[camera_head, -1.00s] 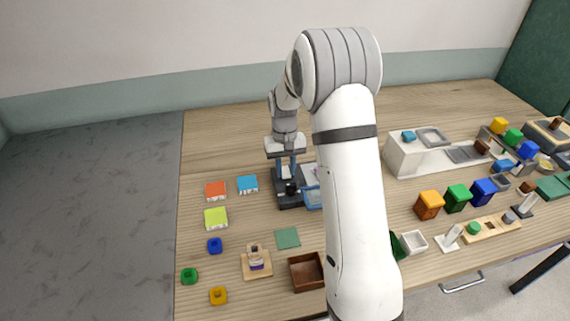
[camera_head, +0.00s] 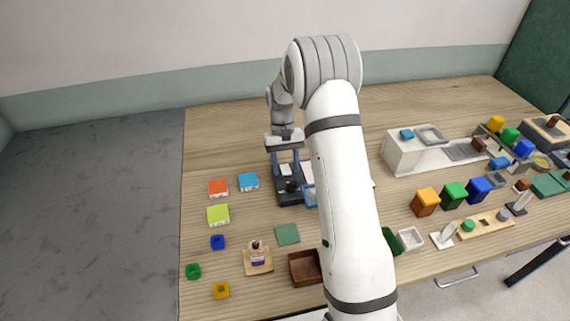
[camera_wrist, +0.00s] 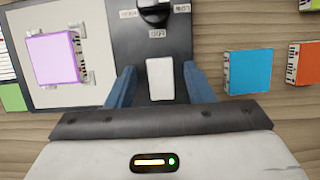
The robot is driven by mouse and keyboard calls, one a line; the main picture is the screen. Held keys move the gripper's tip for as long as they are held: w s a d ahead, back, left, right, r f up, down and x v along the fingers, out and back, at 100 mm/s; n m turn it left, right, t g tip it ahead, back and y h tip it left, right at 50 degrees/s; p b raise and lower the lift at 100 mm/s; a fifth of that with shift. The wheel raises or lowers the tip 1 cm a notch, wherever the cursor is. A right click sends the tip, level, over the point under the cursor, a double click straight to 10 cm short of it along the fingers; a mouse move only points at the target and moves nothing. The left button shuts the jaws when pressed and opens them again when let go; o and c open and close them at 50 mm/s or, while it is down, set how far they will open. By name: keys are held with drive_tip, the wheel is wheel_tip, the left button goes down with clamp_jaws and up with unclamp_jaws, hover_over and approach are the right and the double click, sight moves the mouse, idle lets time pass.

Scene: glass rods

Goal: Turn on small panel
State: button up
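The small panel is a dark grey plate (camera_wrist: 178,35) with a black knob (camera_wrist: 155,12), small white labels and a white block-like part (camera_wrist: 160,78). In the head view the panel (camera_head: 291,198) lies on the table behind my arm's left side, with the knob (camera_head: 291,186) near its front. My gripper (camera_wrist: 160,85) is open above the panel. Its two blue fingers are apart, one on each side of the white part in the wrist view. I cannot tell whether they touch it. In the head view my gripper (camera_head: 285,163) points down over the panel's rear.
A light board with a purple block (camera_wrist: 52,58) is beside the panel. A blue block (camera_head: 248,181), an orange block (camera_head: 218,188) and a lime block (camera_head: 218,215) stand left of it. A brown box (camera_head: 305,268) is nearer the front. The rear table is clear.

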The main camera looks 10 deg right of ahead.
sight(284, 164)
drive_tip(key=b+v, duration=0.1)
drive_tip(key=v, duration=0.6)
drive_tip(key=shift+w+r, duration=0.1)
drive_tip(key=shift+r, duration=0.25)
